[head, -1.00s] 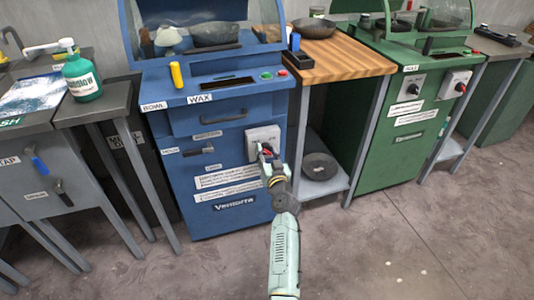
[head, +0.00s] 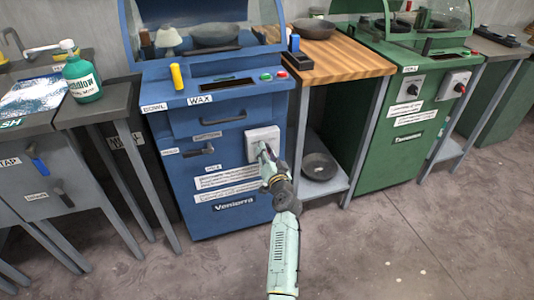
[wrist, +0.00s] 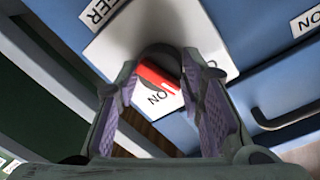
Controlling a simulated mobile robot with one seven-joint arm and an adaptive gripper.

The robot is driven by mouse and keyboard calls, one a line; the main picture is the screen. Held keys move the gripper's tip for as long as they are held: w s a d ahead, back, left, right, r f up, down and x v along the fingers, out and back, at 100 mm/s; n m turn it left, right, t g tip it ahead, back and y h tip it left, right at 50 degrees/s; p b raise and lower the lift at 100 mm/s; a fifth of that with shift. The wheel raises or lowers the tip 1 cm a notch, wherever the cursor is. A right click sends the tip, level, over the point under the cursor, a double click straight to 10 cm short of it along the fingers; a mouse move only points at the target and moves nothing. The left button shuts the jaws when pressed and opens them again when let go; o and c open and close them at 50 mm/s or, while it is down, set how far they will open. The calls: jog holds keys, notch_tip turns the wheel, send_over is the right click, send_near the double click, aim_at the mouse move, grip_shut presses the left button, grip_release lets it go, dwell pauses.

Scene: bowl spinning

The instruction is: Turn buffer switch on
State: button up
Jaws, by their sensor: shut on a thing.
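The buffer switch is a white box (head: 256,135) on the front of the blue machine (head: 225,165). In the wrist view its white plate (wrist: 120,48) fills the upper middle, with a dark round knob and a red handle (wrist: 152,77). An "ON" marking shows beside the handle, and a label ending in "FER" (wrist: 98,12) lies at the top left. My gripper (head: 265,155) is at the lower part of the switch box; in the wrist view its fingers (wrist: 160,85) lie on both sides of the knob and are shut on it. In the head view my gripper hides the knob.
A wooden-topped table (head: 340,62) with a lower shelf holding a dark bowl (head: 320,166) stands to the right. Beyond it is a green machine (head: 400,135) with another switch box (head: 455,85). Grey cabinets (head: 35,165) stand left. The floor in front is clear.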

jog(key=m+p, duration=0.1)
jog(key=m, duration=0.5)
jog(key=m+y+p, duration=0.1)
jog(key=m, duration=0.4)
jog(key=shift+d+m+g+p, duration=0.1)
jog(key=shift+m+g+p, duration=0.2)
jog(key=shift+m+p, duration=0.1)
dwell(0.4)
jog(key=o, duration=1.2)
jog(key=shift+c, duration=0.2)
jog(key=v, duration=1.2)
jog(key=shift+d, duration=0.1)
